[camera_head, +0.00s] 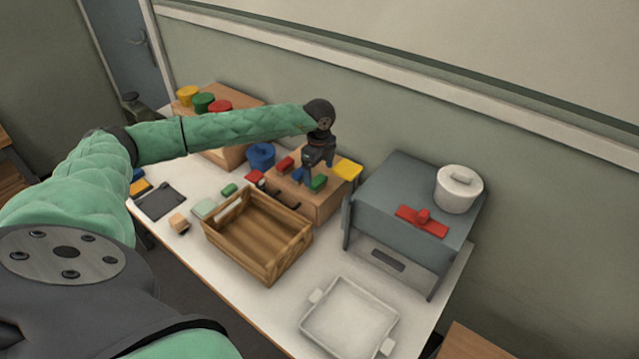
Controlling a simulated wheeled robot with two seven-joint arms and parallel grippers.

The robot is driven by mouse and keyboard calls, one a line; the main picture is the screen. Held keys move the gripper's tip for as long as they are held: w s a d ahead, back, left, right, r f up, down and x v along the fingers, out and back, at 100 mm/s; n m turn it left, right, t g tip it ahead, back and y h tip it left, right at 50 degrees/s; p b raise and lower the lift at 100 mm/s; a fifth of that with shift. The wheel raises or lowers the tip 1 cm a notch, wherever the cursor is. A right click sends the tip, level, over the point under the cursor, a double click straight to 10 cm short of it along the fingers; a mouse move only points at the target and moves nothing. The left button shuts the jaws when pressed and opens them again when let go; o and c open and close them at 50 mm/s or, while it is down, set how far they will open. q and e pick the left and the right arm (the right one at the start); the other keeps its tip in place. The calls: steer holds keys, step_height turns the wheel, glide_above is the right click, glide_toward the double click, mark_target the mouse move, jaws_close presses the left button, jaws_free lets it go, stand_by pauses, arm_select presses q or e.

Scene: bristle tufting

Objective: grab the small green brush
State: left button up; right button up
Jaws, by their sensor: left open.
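A small green item (318,183) sits on top of a low wooden box (322,206), just under my left gripper (309,175). A second small green item (229,189) lies on the white table, left of the wooden crate. Both are too small to tell bristles, so I cannot tell which is the brush. My left gripper is open and points down over the wooden box. It partly hides a blue item (297,175) there. Whether its fingers touch the green item cannot be told. My right gripper is not in view.
A slatted wooden crate (290,245) stands in front of the box. A grey cabinet (375,205) with a white pot (459,188) and a red item (421,221) stands right. A white tray (314,345) lies at the front. Red and yellow (347,168) pieces sit near the gripper.

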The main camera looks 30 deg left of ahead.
mark_target(318, 180)
arm_select(q)
steer(key=f, duration=0.1)
steer(key=f+b, duration=0.1)
steer(key=f, duration=0.2)
steer(key=shift+w+a+f, duration=0.3)
steer(key=shift+a+f, duration=0.05)
steer(key=shift+f, duration=0.35)
steer(key=c, duration=0.8)
steer(key=shift+c, duration=1.3)
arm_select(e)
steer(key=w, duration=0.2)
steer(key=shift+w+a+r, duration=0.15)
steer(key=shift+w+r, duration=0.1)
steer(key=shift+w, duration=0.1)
